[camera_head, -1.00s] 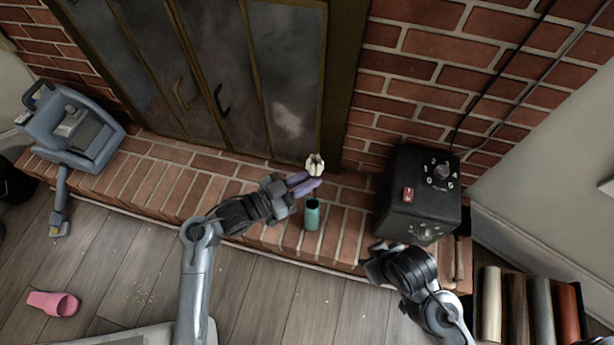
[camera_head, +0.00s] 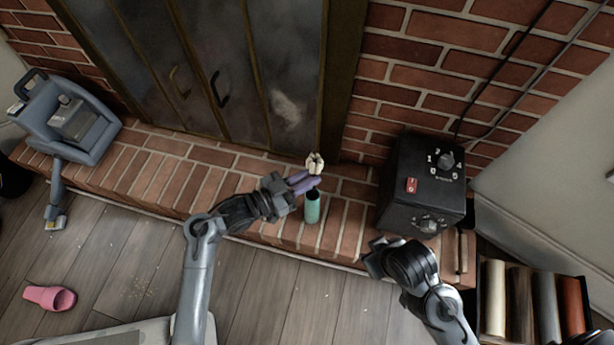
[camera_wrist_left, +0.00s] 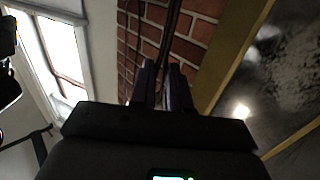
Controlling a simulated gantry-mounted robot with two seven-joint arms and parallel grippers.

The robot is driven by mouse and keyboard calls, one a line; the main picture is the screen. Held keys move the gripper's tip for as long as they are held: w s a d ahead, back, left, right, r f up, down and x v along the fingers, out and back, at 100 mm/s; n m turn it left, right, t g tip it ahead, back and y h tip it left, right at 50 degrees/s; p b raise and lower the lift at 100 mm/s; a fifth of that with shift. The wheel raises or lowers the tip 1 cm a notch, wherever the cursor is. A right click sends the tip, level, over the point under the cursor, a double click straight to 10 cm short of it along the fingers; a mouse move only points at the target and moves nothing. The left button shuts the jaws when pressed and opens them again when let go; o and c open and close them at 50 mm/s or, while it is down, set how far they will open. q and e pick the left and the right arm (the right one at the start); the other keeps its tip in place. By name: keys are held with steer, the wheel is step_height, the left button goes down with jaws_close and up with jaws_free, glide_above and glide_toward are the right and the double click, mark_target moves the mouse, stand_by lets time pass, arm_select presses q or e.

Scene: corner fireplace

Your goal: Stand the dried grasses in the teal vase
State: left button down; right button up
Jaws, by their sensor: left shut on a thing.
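My left gripper (camera_head: 305,184), with purple fingers, is shut on the dried grasses (camera_head: 314,162), whose cream heads stick up past the fingertips. In the left wrist view a thin dark stem (camera_wrist_left: 169,48) runs between the fingers (camera_wrist_left: 163,88). The teal vase (camera_head: 312,209) stands upright on the brick hearth, directly below the fingers in the head view.
A black control box (camera_head: 422,185) with dials stands on the brick hearth (camera_head: 255,235) right of the vase. A blue-grey carpet cleaner (camera_head: 75,125) is at the far left. Glass fireplace doors (camera_head: 235,70) rise behind. A pink slipper (camera_head: 50,297) lies on the floor. The hearth left of the vase is clear.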

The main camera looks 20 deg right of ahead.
arm_select(q)
steer(key=c, duration=1)
jaws_free()
steer(key=shift+s+a+p, duration=0.3)
steer(key=shift+a+p, duration=0.6)
steer(key=shift+a, duration=0.9)
steer(key=shift+s+a+p, duration=0.35)
steer(key=shift+a+p, duration=0.5)
steer(key=shift+a, duration=0.9)
steer(key=shift+s+a+p, duration=0.3)
steer(key=shift+a+p, duration=0.6)
steer(key=shift+a, duration=0.9)
steer(key=shift+r, duration=0.1)
